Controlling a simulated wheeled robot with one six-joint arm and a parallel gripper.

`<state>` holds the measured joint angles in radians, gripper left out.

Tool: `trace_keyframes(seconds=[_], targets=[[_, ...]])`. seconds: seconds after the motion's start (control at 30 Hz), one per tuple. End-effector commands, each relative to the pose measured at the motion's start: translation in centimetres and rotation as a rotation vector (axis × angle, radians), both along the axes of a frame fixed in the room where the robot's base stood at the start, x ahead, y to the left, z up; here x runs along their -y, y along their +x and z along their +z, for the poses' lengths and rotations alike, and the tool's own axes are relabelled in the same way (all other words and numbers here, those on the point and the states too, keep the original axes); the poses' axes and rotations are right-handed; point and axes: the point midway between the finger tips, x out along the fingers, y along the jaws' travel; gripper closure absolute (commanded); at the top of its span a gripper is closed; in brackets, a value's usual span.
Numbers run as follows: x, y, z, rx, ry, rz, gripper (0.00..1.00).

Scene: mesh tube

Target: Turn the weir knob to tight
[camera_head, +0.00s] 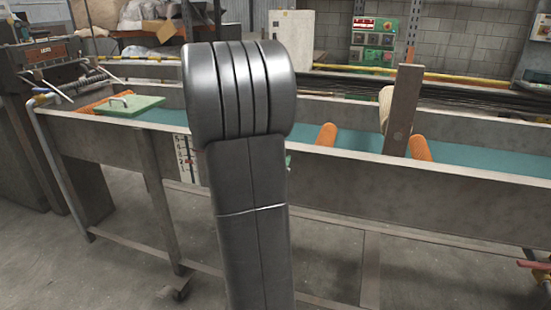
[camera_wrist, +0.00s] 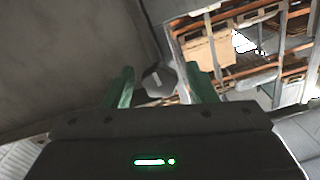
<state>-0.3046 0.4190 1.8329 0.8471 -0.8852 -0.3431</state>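In the wrist view a small dark grey knob (camera_wrist: 157,80) with a pale line mark shows between the green fingers of my gripper (camera_wrist: 160,70). The fingers are apart, one on each side of the knob. I see a gap by the left finger; whether the right finger touches is unclear. Which setting the mark points to cannot be read. In the head view my arm hides the gripper. A long grey trough (camera_head: 440,190) runs behind my arm. An upright brown plate (camera_head: 403,105) stands across it, with a small round spot on its face.
Orange rolls (camera_head: 420,148) lie in the trough beside the plate. A green lid with a handle (camera_head: 130,106) lies at its left end. A white number scale (camera_head: 184,158) is on the near wall. Concrete floor (camera_head: 125,265) is open in front at left.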

Motion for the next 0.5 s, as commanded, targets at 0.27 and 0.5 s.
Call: trace_keyframes(seconds=[0.27, 0.5], targets=[[-0.1, -0.4, 0.0, 0.0, -0.001, 0.001, 0.48], [-1.5, -4.1, 0.1, 0.0, -0.001, 0.004, 0.48]])
